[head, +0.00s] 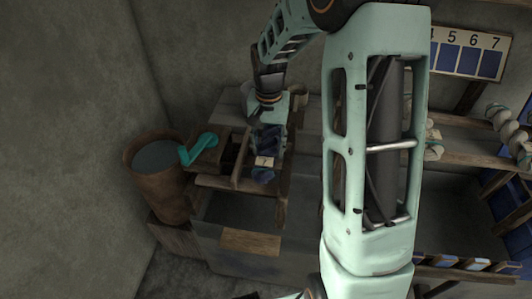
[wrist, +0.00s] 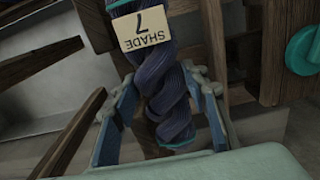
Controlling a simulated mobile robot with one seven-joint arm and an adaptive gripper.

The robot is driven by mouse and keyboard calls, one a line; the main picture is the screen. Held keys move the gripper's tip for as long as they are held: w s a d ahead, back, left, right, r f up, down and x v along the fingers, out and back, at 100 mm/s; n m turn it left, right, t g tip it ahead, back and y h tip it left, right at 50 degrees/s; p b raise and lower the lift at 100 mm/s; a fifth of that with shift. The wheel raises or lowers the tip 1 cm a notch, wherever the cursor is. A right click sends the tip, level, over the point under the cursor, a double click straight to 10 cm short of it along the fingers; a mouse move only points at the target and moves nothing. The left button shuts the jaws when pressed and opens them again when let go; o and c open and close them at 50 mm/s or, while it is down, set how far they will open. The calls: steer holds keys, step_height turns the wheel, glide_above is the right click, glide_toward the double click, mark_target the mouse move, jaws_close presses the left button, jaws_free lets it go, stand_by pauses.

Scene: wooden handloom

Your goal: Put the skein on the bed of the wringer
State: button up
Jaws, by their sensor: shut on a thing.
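The skein is a dark blue twisted bundle with a cream tag reading "SHADE 7". It shows in the wrist view (wrist: 172,92) between my two fingers, and in the head view (head: 264,175) below my gripper (head: 267,142). My gripper, seen also in the wrist view (wrist: 160,100), is shut on the skein, one finger on each side. The wringer (head: 207,158) is a wooden frame with a teal crank (head: 200,147), just left of the skein in the head view. The skein hangs over or close to its wooden rails; whether it touches them I cannot tell.
A brown barrel of dark liquid (head: 157,158) stands left of the wringer. A grey trough (head: 230,208) lies in front and below. Wooden rails (wrist: 45,62) flank the skein in the wrist view. A numbered shade board (head: 468,55) and shelf with pale skeins (head: 505,130) are at right.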

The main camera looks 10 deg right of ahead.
mark_target(267, 154)
steer(key=shift+w+a+f, duration=0.15)
steer(key=shift+w+f, duration=0.35)
steer(key=shift+f, duration=1.55)
steer(key=shift+f+b, duration=0.1)
steer(key=shift+b, duration=0.2)
steer(key=shift+f, duration=0.15)
steer(key=o, duration=1.3)
steer(key=shift+c, duration=0.2)
step_height(267, 154, up, 13)
steer(key=shift+f+p, duration=0.2)
steer(key=shift+p, duration=0.55)
